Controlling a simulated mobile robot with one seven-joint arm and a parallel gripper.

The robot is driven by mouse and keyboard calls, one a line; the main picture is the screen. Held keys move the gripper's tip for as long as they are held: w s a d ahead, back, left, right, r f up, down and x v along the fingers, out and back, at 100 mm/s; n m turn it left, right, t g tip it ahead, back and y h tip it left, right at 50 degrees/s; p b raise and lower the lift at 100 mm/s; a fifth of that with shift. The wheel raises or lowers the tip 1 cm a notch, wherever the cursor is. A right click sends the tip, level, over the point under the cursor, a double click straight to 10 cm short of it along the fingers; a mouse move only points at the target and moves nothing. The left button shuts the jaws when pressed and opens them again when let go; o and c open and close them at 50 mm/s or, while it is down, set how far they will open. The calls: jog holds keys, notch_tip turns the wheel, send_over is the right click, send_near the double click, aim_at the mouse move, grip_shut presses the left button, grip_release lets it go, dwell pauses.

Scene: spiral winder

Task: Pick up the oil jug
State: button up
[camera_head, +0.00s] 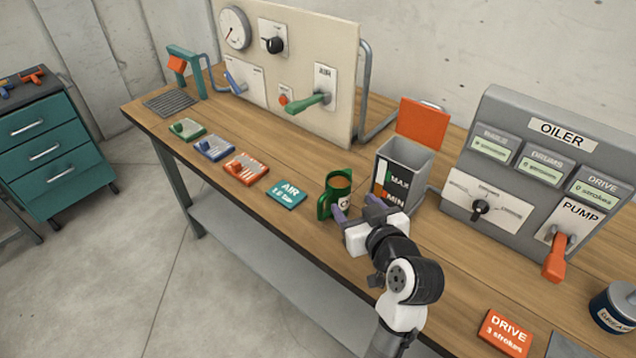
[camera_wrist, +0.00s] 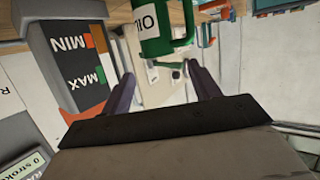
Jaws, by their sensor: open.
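The oil jug (camera_head: 341,183) is a green jug with a brown top surface and a white label. It stands upright near the front edge of the wooden workbench, its handle on the left in the head view. My gripper (camera_head: 357,207) is open and empty, close by the jug on its near right side, fingers pointing towards it. In the wrist view the picture is turned over. There the jug (camera_wrist: 158,32) shows at the top, with my open fingers (camera_wrist: 165,78) short of it. I cannot tell whether a fingertip touches it.
A grey bin (camera_head: 408,156) marked MAX and MIN, with a raised orange lid (camera_head: 422,124), stands right behind my gripper. The teal AIR card (camera_head: 286,193) lies left of the jug. The grey oiler panel (camera_head: 540,150) with its orange pump lever (camera_head: 556,260) stands right.

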aim_at(343, 201)
jog(key=f+b, duration=0.1)
jog(key=s+d+f+g+b, duration=0.1)
jog(key=f, duration=0.1)
jog(key=shift+d, duration=0.15)
jog(key=b+x, duration=0.1)
jog(key=b, duration=0.3)
jog(key=shift+w+f+b, duration=0.2)
jog(key=shift+w+b, duration=0.1)
jog(key=shift+b, duration=0.05)
jog(key=x, duration=0.3)
jog(key=p+x, duration=0.1)
jog(key=x, duration=0.1)
jog(key=shift+a+r, duration=0.2)
jog(key=shift+r, duration=0.1)
jog(key=shift+p+x, duration=0.5)
jog(key=shift+x, duration=2.6)
jog(key=shift+c, duration=0.3)
jog(key=c, duration=0.8)
jog(key=shift+c, duration=0.2)
